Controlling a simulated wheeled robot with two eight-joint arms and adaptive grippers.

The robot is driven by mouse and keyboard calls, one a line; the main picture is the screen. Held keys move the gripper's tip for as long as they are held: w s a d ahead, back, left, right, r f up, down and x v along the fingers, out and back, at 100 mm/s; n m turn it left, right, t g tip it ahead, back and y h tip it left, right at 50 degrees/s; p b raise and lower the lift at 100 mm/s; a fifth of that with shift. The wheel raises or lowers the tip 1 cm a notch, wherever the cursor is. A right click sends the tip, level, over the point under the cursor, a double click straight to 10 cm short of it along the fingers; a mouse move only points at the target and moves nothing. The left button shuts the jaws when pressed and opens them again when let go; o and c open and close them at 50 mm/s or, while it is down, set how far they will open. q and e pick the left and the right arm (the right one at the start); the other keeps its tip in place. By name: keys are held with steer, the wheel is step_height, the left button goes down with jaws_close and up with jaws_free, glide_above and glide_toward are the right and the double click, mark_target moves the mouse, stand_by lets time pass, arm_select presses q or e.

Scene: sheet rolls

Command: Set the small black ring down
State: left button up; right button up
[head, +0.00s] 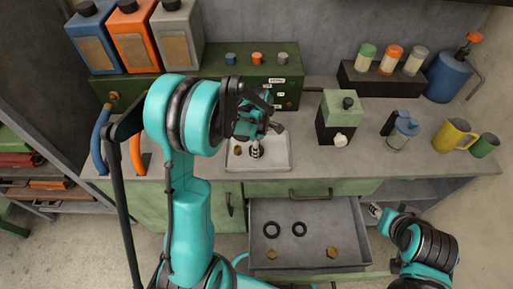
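Two black rings lie flat on the open drawer's floor: one on the left (271,230) and a slightly smaller-looking one on the right (299,229). My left gripper (268,126) is above the pale tray (280,163) on the counter. Its fingers are dark and partly hidden by its own links; a small dark shape at its tips may be a finger or a held ring, I cannot tell. In the tray stand a dark-and-silver post (256,149) and a brass nut (238,151). My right gripper (375,211) is beside the drawer's right edge; its opening is unclear.
The open drawer (318,210) also holds two brass nuts (332,252). Right of the tray stand a green-black box (338,118), a glass jar (403,130) and a yellow mug (455,136). Counter right of the tray is partly clear.

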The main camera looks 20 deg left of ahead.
arm_select(q)
steer(key=shift+f, duration=0.1)
steer(key=o, duration=0.9)
steer(key=shift+o, duration=0.2)
step_height(320, 180, up, 11)
steer(key=p, duration=0.4)
steer(key=s+d+r+m+t, duration=0.3)
steer(key=s+r+m, duration=0.2)
steer(key=m, duration=0.6)
steer(key=s+d+r+m+t, duration=0.4)
steer(key=s+m, duration=0.6)
steer(key=m, duration=0.1)
steer(key=shift+r, duration=0.4)
